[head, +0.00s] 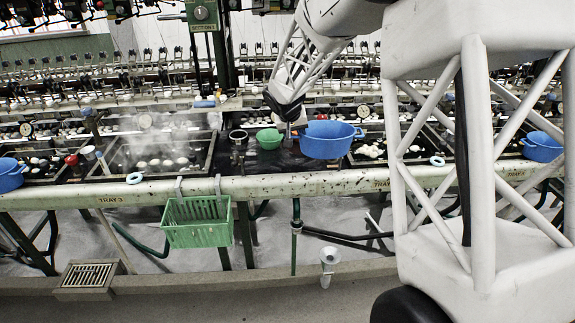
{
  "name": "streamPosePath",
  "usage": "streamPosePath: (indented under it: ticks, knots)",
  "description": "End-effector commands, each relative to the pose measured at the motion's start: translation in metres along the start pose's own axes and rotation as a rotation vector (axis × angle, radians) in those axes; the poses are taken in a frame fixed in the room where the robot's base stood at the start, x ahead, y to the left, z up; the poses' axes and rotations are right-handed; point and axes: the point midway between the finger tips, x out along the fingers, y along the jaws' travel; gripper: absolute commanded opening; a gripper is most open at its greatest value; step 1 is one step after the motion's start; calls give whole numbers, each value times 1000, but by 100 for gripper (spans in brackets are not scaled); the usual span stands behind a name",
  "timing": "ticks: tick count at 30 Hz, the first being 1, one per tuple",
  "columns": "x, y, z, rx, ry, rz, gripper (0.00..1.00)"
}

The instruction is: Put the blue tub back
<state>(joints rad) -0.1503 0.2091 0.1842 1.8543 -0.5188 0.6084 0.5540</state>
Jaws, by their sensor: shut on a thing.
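A blue tub (328,143) is at the middle of the head view, above the bench between the steaming basin on its left and another basin on its right. My gripper (293,127) is at the tub's left rim and shut on it. The tub looks roughly upright. It seems held up in front of the bench rail, but I cannot tell its exact height. The fingertips are small and partly hidden by the tub's rim. Two other blue tubs stand at the far left (9,176) and the far right (541,148).
A green bowl (269,138) sits just left of the held tub. A steaming basin (150,152) with white cocoons lies farther left. A green basket (196,222) hangs from the front rail (290,188). Reeling machinery stands behind. My arm covers much of the right side.

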Motion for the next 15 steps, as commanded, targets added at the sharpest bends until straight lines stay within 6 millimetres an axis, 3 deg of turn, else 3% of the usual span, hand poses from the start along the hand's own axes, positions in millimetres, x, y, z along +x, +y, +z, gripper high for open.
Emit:
streamPosePath:
  ticks: [1,6,15]
  knots:
    - [0,-15,12,-12,2,-3,8]
    - [7,-55,45,-31,7,-9,8]
    - [13,-92,80,-49,13,-17,8]
